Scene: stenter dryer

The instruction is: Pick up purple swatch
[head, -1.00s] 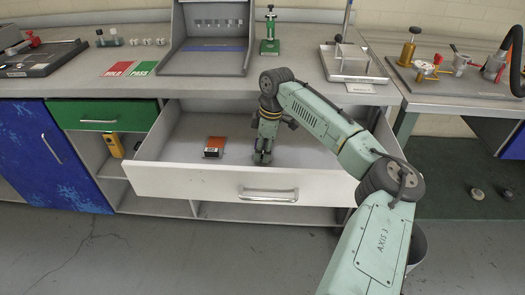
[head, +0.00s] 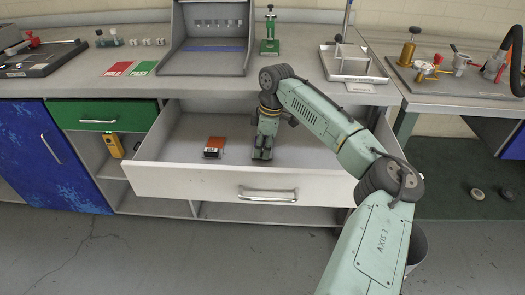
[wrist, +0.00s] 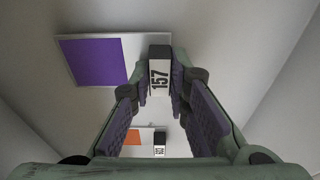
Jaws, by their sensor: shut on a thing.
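My gripper (head: 262,153) is over the inside of the open white drawer (head: 225,177). In the wrist view its fingers (wrist: 163,80) are shut on the labelled block, and the purple patch sticks out to the left. In the head view the gripper hides most of this swatch. I cannot tell whether it is clear of the drawer floor.
An orange swatch (head: 216,143) with its own black-and-white label lies to the left in the drawer, apart from my gripper. The drawer's front and side walls surround my gripper. The bench top above holds a grey booth (head: 205,55) and a green stand (head: 269,45).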

